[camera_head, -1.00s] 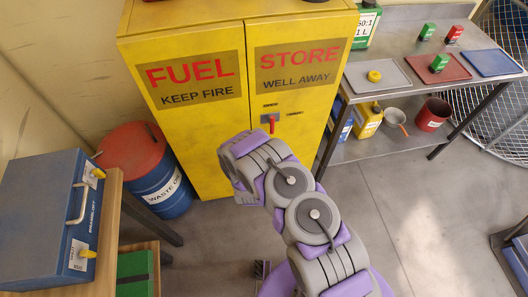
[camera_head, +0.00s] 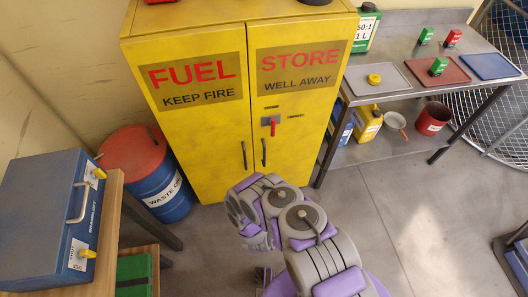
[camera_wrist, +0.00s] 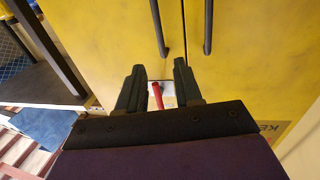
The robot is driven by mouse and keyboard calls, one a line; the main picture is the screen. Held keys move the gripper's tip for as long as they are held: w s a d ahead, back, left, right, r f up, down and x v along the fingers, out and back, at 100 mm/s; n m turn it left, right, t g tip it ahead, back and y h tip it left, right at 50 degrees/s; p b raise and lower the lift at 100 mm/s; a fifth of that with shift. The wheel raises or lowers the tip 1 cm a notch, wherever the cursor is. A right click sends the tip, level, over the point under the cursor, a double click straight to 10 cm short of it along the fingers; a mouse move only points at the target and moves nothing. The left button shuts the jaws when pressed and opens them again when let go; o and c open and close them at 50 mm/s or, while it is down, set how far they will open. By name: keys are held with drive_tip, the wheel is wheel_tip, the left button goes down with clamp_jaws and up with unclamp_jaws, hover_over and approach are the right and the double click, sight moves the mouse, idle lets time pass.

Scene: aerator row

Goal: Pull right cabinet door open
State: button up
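The yellow fuel store cabinet (camera_head: 200,130) stands with both doors shut. The right cabinet door (camera_head: 295,120) has a black vertical handle (camera_head: 264,152) by the centre seam, with a red latch lever (camera_head: 273,127) above it, hanging down. In the turned-over wrist view the right door's handle (camera_wrist: 159,28) is left of the left door's handle (camera_wrist: 208,28). My gripper (camera_wrist: 158,75) is open, its fingers apart and empty, facing the doors. The red lever (camera_wrist: 157,96) shows between the fingers, with no visible contact. In the head view my arm hides the fingertips.
A metal workbench (camera_head: 400,87) with trays and cans stands close right of the cabinet. A blue drum with a red lid (camera_head: 165,185) stands to its left. A blue case (camera_head: 40,220) sits on a wooden table at left.

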sight(264, 153)
drive_tip(key=w+b, duration=0.1)
drive_tip(key=w, duration=0.4)
drive_tip(key=w+a+b, duration=0.1)
drive_tip(key=w+b, duration=0.1)
drive_tip(key=w, duration=0.3)
drive_tip(key=w+b, duration=0.1)
drive_tip(key=w, duration=0.4)
drive_tip(key=shift+w+a+r, duration=0.1)
drive_tip(key=shift+w+a, duration=0.05)
drive_tip(key=shift+w, duration=0.2)
clamp_jaws()
